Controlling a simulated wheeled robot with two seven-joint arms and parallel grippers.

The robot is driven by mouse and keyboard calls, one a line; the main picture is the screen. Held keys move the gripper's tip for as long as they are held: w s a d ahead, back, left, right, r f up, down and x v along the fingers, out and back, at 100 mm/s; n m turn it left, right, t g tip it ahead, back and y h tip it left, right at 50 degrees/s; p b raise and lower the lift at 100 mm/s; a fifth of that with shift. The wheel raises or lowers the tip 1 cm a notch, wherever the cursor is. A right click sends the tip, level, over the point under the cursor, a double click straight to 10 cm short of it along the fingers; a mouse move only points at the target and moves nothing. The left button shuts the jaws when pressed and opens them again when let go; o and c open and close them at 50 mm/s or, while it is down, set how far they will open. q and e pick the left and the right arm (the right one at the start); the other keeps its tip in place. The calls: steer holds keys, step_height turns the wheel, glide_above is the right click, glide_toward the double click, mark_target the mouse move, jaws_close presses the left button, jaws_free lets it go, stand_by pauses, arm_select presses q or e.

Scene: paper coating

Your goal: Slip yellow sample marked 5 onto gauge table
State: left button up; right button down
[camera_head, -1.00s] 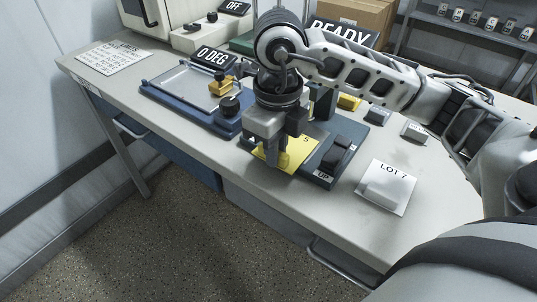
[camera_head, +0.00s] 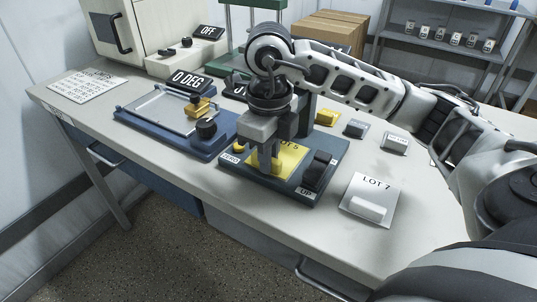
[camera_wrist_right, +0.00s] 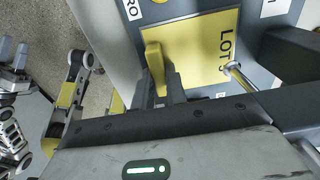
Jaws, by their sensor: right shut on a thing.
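The yellow sample (camera_head: 290,156), marked LOT 5, lies flat on or just over the dark blue plate of the gauge table (camera_head: 338,147), between its ZERO label and UP switch. It also shows in the right wrist view (camera_wrist_right: 200,50), with its yellow grip block (camera_wrist_right: 154,60) at one edge. My right gripper (camera_head: 265,166) points down and is shut on this block. In the right wrist view its fingertips (camera_wrist_right: 160,88) are at the block. Whether the sample touches the plate is hard to tell.
A white LOT 7 card (camera_head: 368,199) lies right of the gauge. A blue coater (camera_head: 160,120) with a yellow and black part stands left. The gauge post (camera_head: 306,115) rises behind the gripper. The front table strip is clear.

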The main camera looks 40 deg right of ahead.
steer(key=c, duration=1.3)
jaws_free()
steer(key=shift+c, duration=0.2)
